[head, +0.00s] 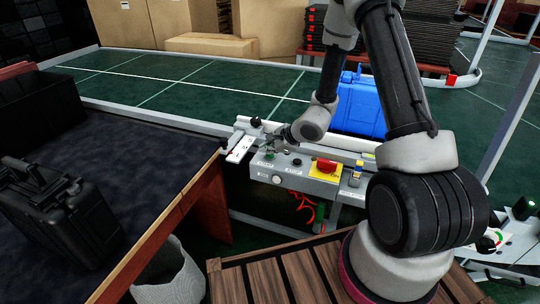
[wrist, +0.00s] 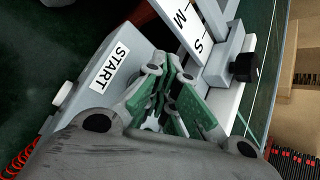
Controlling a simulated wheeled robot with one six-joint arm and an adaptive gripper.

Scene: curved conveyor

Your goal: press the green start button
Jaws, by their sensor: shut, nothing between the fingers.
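The grey control box (head: 262,172) stands beside the conveyor, with a START label on its top. The label (wrist: 112,67) is large in the wrist view, left of my fingers. My gripper (head: 273,149) reaches down over the box's left part, close to the label. In the wrist view my gripper (wrist: 172,72) is shut and empty, its green-sided fingers together. I cannot make out the green start button apart from the fingers, which hide that part of the box. Whether the fingertips touch the box cannot be told.
A red mushroom button (head: 326,165) sits on a yellow plate at the box's right. A white round button (head: 277,179) is on its front. A blue case (head: 360,104) stands on the green conveyor (head: 190,88).

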